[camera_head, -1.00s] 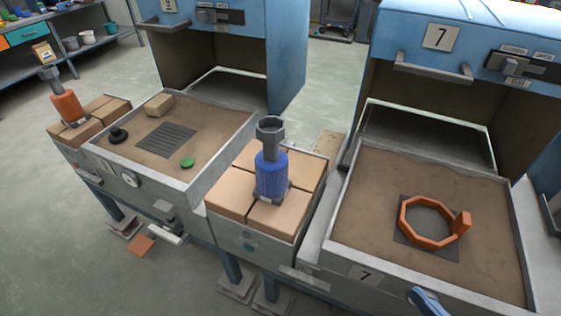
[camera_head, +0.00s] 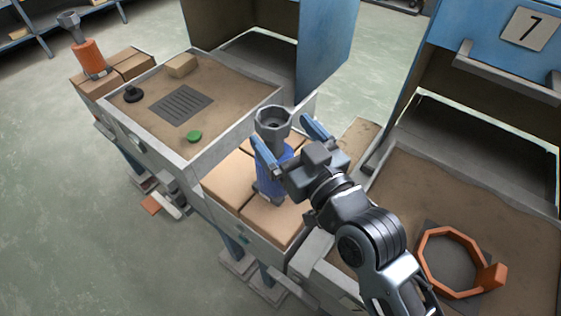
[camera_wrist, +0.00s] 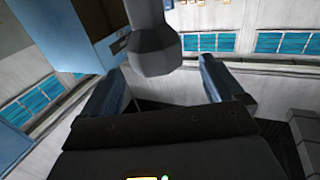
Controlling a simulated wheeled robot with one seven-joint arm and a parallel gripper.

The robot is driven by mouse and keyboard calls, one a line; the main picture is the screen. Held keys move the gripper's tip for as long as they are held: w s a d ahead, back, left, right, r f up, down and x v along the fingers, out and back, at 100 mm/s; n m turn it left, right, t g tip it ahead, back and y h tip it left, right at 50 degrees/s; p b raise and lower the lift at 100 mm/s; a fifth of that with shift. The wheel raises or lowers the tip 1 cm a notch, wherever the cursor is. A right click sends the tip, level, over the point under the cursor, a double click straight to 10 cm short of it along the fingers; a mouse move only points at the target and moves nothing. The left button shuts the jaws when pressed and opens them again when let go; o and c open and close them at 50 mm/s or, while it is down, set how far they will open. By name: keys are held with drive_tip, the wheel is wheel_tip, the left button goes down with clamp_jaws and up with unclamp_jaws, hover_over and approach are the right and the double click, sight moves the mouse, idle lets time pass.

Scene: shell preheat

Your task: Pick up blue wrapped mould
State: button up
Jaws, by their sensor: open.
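The blue wrapped mould (camera_head: 268,183) stands upright on the brick-topped stand between the two sand trays. Its grey cup-shaped top (camera_head: 273,126) rises above the blue body. My gripper (camera_head: 290,138) is open, with one blue finger in front of the mould's upper part and the other beyond it on the right. Part of the blue body is hidden behind my gripper. In the wrist view, a grey faceted cup and stem (camera_wrist: 155,50) show between and beyond the two open fingers (camera_wrist: 160,75). I cannot tell whether the fingers touch the mould.
An orange ring (camera_head: 432,262) lies in the right sand tray. The left tray holds a green disc (camera_head: 194,136), a black knob (camera_head: 133,94) and a tan block (camera_head: 181,65). An orange mould (camera_head: 90,58) stands on bricks at far left. Blue furnace hoods rise behind.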

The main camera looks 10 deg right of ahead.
sight(266, 110)
drive_tip(key=shift+p+x, duration=0.7)
drive_tip(key=shift+x, duration=2.85)
drive_tip(key=shift+w+d, duration=0.1)
drive_tip(key=shift+d, duration=0.1)
drive_tip(key=shift+c, duration=0.4)
clamp_jaws()
